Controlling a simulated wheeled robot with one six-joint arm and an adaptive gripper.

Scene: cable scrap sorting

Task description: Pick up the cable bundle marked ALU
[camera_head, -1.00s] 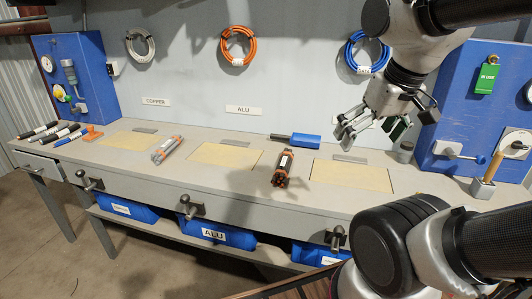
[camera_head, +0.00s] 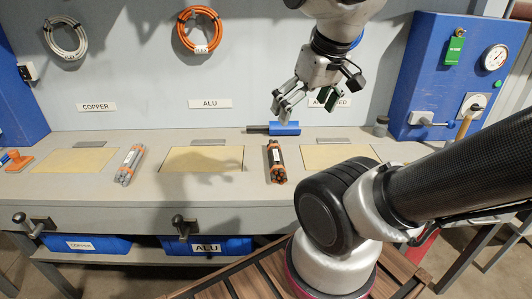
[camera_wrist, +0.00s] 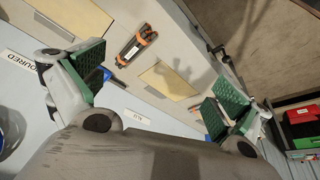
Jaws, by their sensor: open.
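Two cable bundles lie on the workbench. A grey bundle with orange bands (camera_head: 129,165) lies left of the middle yellow mat. A dark bundle with orange bands (camera_head: 275,163) lies right of that mat and also shows in the wrist view (camera_wrist: 138,43). Both carry a pale label too small to read, so I cannot tell which is marked ALU. An ALU sign (camera_head: 210,103) is on the wall above the middle mat. My gripper (camera_head: 282,106) is open and empty, raised near the back of the bench. Its green-padded fingers stand wide apart in the wrist view (camera_wrist: 157,88).
Yellow mats (camera_head: 202,160) are set in the bench top. A blue-handled tool (camera_head: 278,129) lies behind the dark bundle. Blue bins, one marked ALU (camera_head: 207,246), sit below. Clamps (camera_head: 184,224) stick out in front. A blue panel (camera_head: 430,95) stands at the right.

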